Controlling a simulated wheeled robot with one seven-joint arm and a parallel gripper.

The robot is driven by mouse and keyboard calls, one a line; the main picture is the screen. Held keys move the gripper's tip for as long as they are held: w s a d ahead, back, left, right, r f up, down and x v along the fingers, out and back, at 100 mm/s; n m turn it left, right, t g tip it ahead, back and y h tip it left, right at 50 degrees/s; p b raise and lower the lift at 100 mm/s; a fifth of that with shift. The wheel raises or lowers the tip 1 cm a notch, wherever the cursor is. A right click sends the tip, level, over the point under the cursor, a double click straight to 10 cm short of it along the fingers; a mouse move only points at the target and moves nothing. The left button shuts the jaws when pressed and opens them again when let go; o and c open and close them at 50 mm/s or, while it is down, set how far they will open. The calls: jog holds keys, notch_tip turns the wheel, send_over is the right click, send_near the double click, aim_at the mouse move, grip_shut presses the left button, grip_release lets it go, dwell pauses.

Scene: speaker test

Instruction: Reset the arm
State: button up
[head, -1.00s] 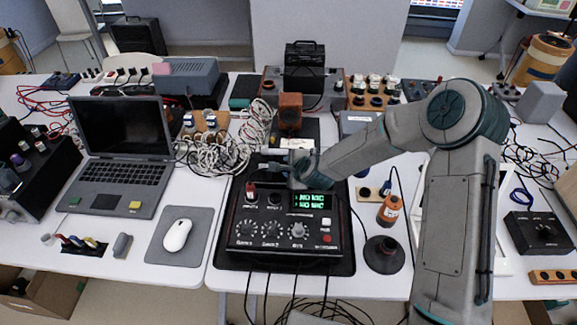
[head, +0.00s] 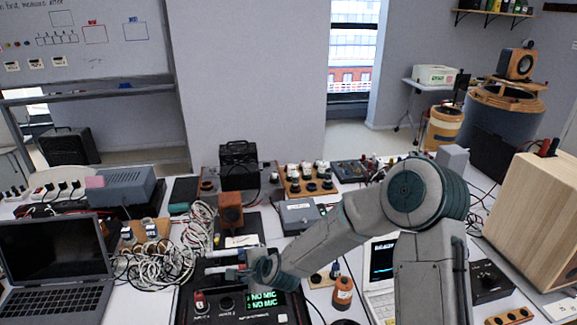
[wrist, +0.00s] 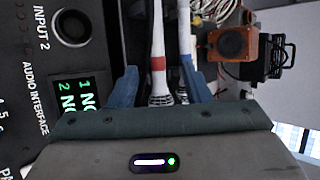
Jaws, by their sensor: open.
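My arm reaches in from the right in the head view, bent at a teal-ringed joint. My gripper (head: 226,264) is open and points left above the far edge of the black audio interface (head: 238,313). The interface's green screen (head: 263,299) reads NO MIC on both lines. In the wrist view the two blue fingers of my gripper (wrist: 158,82) stand apart.
An open laptop (head: 54,250) stands at the left. A tangle of white cables (head: 165,262) and an orange box (head: 230,211) are near my gripper. A wooden speaker (head: 535,220) is at the right. Open air lies above the table, before a grey wall.

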jog(key=s+d+r+n+g+h, duration=0.1)
jog(key=s+d+r+n+h, duration=0.1)
jog(key=s+d+r+n, duration=0.3)
jog(key=d+r+n+h, duration=0.1)
jog(key=d+r, duration=0.2)
jog(key=d, duration=0.5)
jog(key=s+d+r+n+g+h, duration=0.1)
jog(key=s+d+r+n+h, duration=0.15)
jog(key=d, duration=0.35)
jog(key=s+d+r+n+g, duration=0.1)
jog(key=s+d+r+n, duration=0.1)
jog(key=s+d+r, duration=0.2)
jog(key=s+d+r+n+g+h, duration=0.1)
jog(key=s+d+r, duration=0.3)
jog(key=s+d, duration=0.5)
jog(key=s+n, duration=0.1)
jog(key=s, duration=0.3)
jog(key=shift+r, duration=0.2)
